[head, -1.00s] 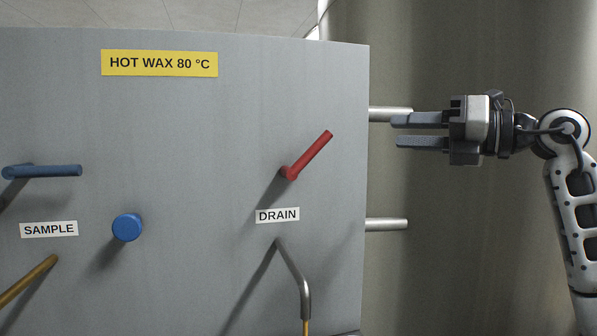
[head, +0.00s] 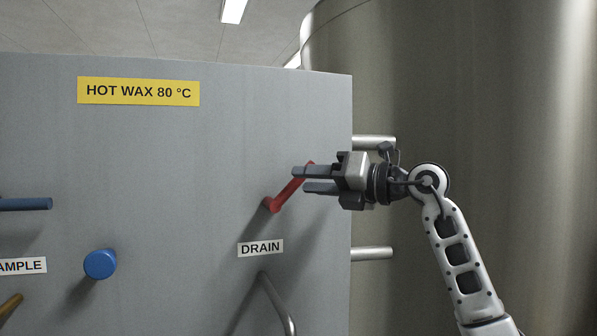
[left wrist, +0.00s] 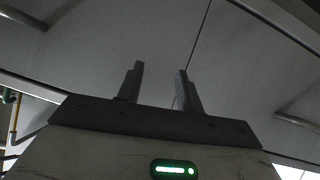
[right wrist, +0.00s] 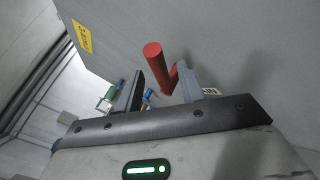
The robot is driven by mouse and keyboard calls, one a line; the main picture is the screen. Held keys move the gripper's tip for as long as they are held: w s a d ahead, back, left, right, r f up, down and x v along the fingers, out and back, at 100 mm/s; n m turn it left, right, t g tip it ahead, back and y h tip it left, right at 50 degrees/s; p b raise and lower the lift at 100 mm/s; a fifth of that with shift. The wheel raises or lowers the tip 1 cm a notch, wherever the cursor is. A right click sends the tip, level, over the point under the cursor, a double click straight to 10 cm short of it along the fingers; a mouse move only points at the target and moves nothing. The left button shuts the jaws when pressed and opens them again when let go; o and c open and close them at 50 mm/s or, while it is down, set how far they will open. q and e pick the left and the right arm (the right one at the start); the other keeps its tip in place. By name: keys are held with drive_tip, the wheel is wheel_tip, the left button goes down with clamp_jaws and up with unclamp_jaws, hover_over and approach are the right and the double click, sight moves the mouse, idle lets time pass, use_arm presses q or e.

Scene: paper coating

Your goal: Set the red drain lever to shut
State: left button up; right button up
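The red drain lever (head: 288,192) is on the grey panel above the DRAIN label (head: 261,247). It slants up and to the right from its pivot. My right gripper (head: 301,179) is open at the lever's upper end, its fingers pointing left. In the right wrist view the red lever (right wrist: 153,55) stands up between and beyond the two spread fingers (right wrist: 158,88); I cannot tell whether either touches it. My left gripper is outside the head view; in the left wrist view (left wrist: 158,85) its fingers are apart and empty.
A bent metal drain pipe (head: 283,308) is below the label. A blue knob (head: 100,264), a blue lever (head: 25,204) and a yellow HOT WAX label (head: 139,91) are to the left. Two horizontal pipes join the panel's right edge to a large steel tank (head: 470,130).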

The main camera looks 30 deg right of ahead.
sight(304, 180)
use_arm(q)
drive_tip(key=shift+w+r, duration=0.1)
drive_tip(key=shift+w, duration=0.05)
use_arm(e)
drive_tip(key=shift+x, duration=1.5)
drive_tip(key=shift+c, duration=0.3)
